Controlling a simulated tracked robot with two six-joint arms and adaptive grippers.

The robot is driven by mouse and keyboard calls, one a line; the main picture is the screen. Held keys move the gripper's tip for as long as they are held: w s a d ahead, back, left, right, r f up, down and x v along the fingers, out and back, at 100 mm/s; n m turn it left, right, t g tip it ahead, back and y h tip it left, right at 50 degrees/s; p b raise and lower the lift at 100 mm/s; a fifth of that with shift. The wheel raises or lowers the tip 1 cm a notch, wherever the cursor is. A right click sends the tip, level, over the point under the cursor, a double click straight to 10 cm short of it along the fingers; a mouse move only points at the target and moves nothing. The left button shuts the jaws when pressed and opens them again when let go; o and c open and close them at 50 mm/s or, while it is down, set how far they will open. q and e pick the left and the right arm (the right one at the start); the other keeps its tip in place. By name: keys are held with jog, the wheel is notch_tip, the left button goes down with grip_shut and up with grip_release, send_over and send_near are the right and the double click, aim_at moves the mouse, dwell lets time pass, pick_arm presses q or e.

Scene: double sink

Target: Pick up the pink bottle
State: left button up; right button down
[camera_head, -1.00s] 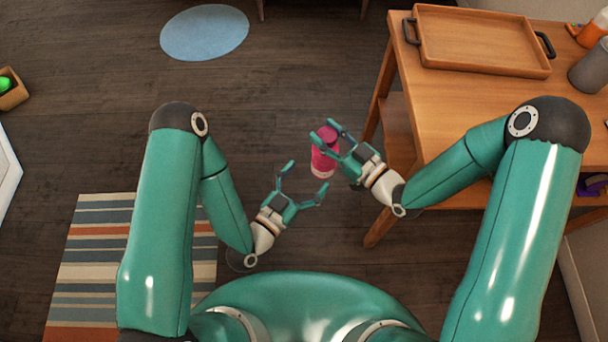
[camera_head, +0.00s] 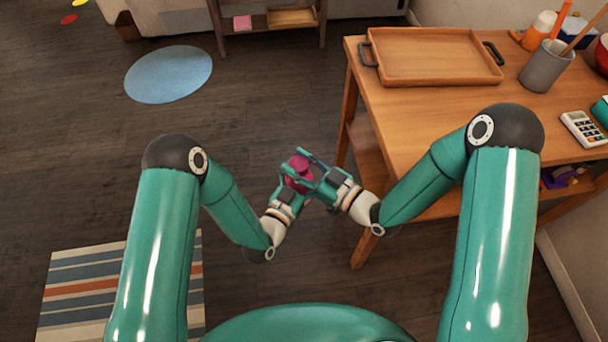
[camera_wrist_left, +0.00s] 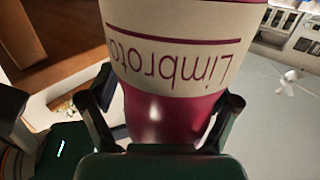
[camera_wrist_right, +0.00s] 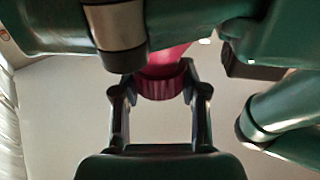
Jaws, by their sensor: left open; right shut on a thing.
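The pink bottle (camera_head: 299,170) is held up in the air between my two grippers in the head view. My right gripper (camera_head: 307,166) is shut on it near the cap; the ridged pink cap (camera_wrist_right: 160,84) shows between its fingers in the right wrist view. My left gripper (camera_head: 290,182) is open, with its fingers on either side of the bottle's lower part. In the left wrist view the bottle's white label (camera_wrist_left: 180,45) reads "Limbroto" upside down and fills the space between the fingers. Whether the left fingers touch the bottle I cannot tell.
A wooden table (camera_head: 425,120) stands at right with a wooden tray (camera_head: 435,58), a grey cup (camera_head: 546,68) and a calculator (camera_head: 584,128). A striped rug (camera_head: 80,290) and a round blue rug (camera_head: 168,74) lie on the floor. The floor ahead is open.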

pick_arm(q)
jog(key=shift+s+d, duration=0.1)
jog(key=c, duration=1.2)
pick_arm(e)
jog(key=c, duration=0.5)
grip_release()
jog(key=shift+c, duration=0.2)
jog(key=shift+d, duration=0.1)
